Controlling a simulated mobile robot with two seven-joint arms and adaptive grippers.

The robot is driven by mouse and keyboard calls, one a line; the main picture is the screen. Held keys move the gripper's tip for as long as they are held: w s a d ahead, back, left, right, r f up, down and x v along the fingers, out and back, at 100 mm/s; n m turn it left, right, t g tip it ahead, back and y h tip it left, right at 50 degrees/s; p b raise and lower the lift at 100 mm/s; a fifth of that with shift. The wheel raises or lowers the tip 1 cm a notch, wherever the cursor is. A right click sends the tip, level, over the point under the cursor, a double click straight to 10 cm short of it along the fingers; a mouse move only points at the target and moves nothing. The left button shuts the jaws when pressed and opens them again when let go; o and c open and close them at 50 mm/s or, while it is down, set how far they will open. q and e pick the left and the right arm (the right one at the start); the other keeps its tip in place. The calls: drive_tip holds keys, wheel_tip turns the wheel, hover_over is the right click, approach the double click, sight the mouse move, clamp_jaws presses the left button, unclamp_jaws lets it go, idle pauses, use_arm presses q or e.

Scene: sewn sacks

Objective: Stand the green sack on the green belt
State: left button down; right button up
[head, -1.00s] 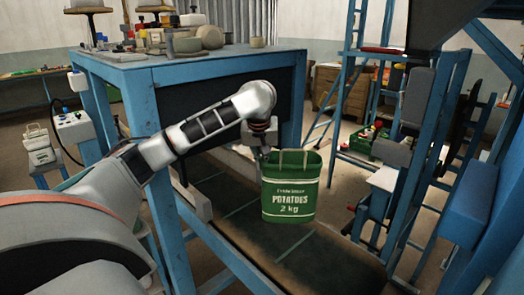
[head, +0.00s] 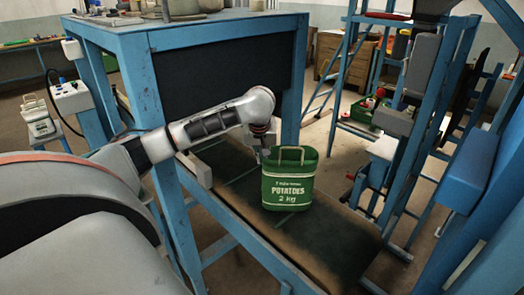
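The green sack (head: 288,185), lettered "POTATOES 2 kg", is upright over the middle of the dark belt (head: 335,245), which has thin green cross lines. Its beige handle loop stands up at the top. Its base is at or very close to the belt; I cannot tell whether it bears weight there. My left gripper (head: 264,152) is at the sack's upper left edge and seems shut on it. The fingertips are small and partly hidden by the sack. My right gripper is not in view.
A blue-framed table (head: 150,42) with a dark side panel stands behind the belt on the left. Blue posts and a ladder-like frame (head: 350,60) stand to the right. The front end of the belt is clear. A control box (head: 70,97) is at far left.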

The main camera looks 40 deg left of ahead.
use_arm(q)
drive_tip(key=shift+w+r, duration=0.15)
drive_tip(key=c, duration=2.3)
unclamp_jaws()
drive_tip(key=shift+s+f, duration=0.2)
drive_tip(key=shift+f, duration=0.05)
drive_tip(key=v, duration=1.2)
drive_tip(key=shift+s, duration=0.1)
